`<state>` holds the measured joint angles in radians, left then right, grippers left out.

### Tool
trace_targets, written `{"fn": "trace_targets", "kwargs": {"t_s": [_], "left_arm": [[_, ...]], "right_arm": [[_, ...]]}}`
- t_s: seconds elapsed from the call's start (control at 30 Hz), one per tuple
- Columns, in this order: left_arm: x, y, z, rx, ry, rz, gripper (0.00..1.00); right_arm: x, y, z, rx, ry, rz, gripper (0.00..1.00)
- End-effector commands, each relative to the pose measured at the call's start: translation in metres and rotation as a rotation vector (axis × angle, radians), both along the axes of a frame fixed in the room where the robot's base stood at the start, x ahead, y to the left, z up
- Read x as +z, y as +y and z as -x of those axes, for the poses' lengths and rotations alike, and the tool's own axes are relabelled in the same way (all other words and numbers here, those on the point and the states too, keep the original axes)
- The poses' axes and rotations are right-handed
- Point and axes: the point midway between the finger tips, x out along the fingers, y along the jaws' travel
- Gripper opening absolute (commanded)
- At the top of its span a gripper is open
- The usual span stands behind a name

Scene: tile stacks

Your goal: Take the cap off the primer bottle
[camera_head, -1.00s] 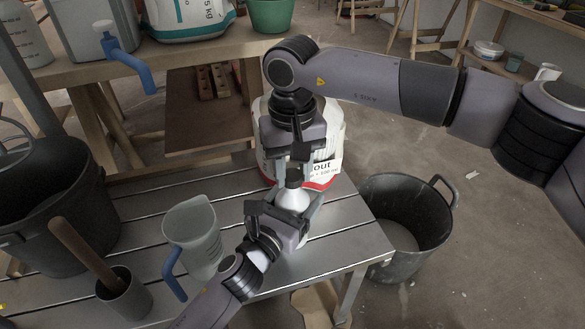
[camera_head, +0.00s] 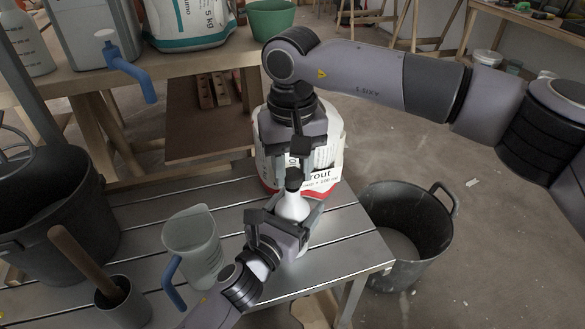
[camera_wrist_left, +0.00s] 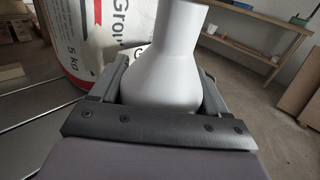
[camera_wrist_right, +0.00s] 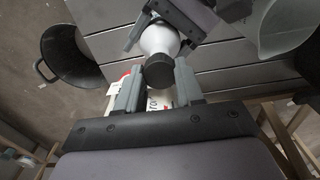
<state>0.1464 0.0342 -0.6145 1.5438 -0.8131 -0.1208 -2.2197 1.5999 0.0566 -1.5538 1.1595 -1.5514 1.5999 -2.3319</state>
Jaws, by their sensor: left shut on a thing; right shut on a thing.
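The white primer bottle (camera_head: 293,207) is above the slatted metal bench, its shoulder and neck narrowing upward. My left gripper (camera_head: 290,213) is shut on the bottle body; the left wrist view shows the white bottle (camera_wrist_left: 168,70) between its fingers, with the top out of frame. The dark cap (camera_wrist_right: 159,72) is at the bottle's top in the right wrist view. My right gripper (camera_head: 293,181) comes from above and is shut on the cap. Cap and bottle look in line; I cannot tell whether the cap is still seated on the neck.
A grout bag (camera_head: 327,160) stands close behind the grippers. A clear jug (camera_head: 192,245) and a cup with a wooden handle (camera_head: 122,303) are left on the bench (camera_head: 345,245). A large black tub (camera_head: 50,220) is far left; a dark bucket (camera_head: 405,235) stands right of the bench.

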Motion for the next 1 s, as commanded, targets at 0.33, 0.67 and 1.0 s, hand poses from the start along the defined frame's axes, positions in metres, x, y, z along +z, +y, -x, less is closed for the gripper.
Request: {"fn": "trace_targets", "kwargs": {"t_s": [0.33,0.67,1.0], "left_arm": [[0.0,0.0,0.0,0.0,0.0,0.0,0.0],[0.0,0.0,0.0,0.0,0.0,0.0,1.0],[0.0,0.007,0.013,0.0,0.002,0.0,1.0]], "right_arm": [[0.036,0.0,0.0,0.0,-0.001,0.0,0.0],[0.036,0.0,0.0,0.0,0.0,0.0,0.0],[0.04,0.0,0.0,0.0,0.0,0.0,0.0]]}}
